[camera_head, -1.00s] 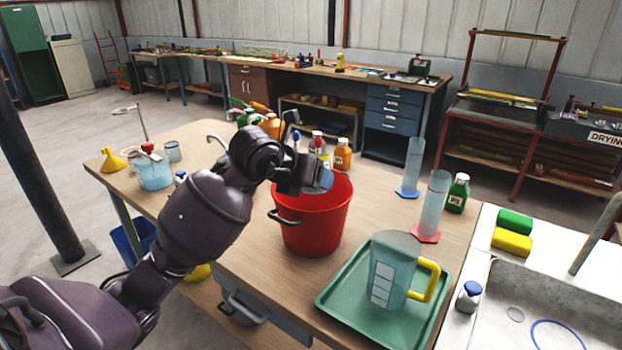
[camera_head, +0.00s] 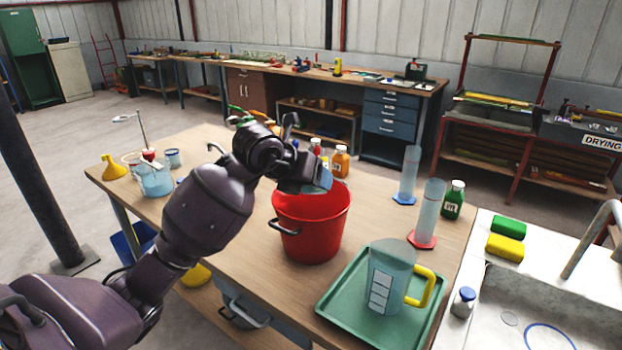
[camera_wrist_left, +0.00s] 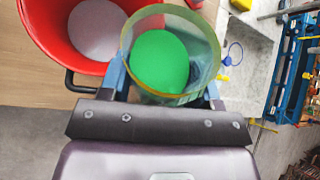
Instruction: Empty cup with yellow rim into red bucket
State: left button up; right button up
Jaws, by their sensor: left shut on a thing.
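The cup with yellow rim (camera_wrist_left: 204,62) is between the fingers of my left gripper (camera_wrist_left: 165,90) in the left wrist view. A flat green disc of contents (camera_wrist_left: 158,62) shows inside it. The red bucket (camera_head: 314,235) stands on the wooden table in the head view, and my left gripper (camera_head: 318,180) is at its rim, on the far side. In the left wrist view the bucket (camera_wrist_left: 52,32) lies just left of the cup, with a grey round area inside. The cup is mostly hidden in the head view, and its exact tilt is hard to tell. My right gripper is out of view.
A green tray (camera_head: 340,312) with a yellow-handled jug (camera_head: 388,275) stands right of the bucket. Tall cylinders (camera_head: 430,210), several bottles (camera_head: 453,200) and a sink (camera_head: 530,310) are farther right. A light-blue container (camera_head: 155,180) and a yellow funnel (camera_head: 113,170) stand at the left.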

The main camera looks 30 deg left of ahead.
aim_at(311, 193)
pick_arm(q)
jog(key=shift+s+f+g, duration=0.1)
jog(key=shift+f+g, duration=0.3)
jog(key=shift+f, duration=0.1)
jog(key=shift+f+p, duration=0.2)
jog(key=shift+p, duration=0.2)
jog(key=shift+d+f+n+g+h+p, duration=0.1)
jog(key=shift+f+n+g+h+p, duration=0.45)
jog(key=shift+g+p, duration=0.4)
jog(key=shift+s+f+g+h+p, duration=0.1)
jog(key=shift+g+h+p, duration=0.25)
jog(key=shift+p, duration=0.35)
jog(key=shift+f, duration=0.15)
jog(key=shift+n+g+p, duration=0.25)
jog(key=shift+g+p, duration=0.25)
jog(key=shift+p, duration=0.2)
jog(key=shift+h, duration=0.3)
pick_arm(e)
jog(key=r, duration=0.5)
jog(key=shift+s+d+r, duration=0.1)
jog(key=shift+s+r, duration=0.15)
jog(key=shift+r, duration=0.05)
pick_arm(q)
jog(key=shift+p, duration=0.35)
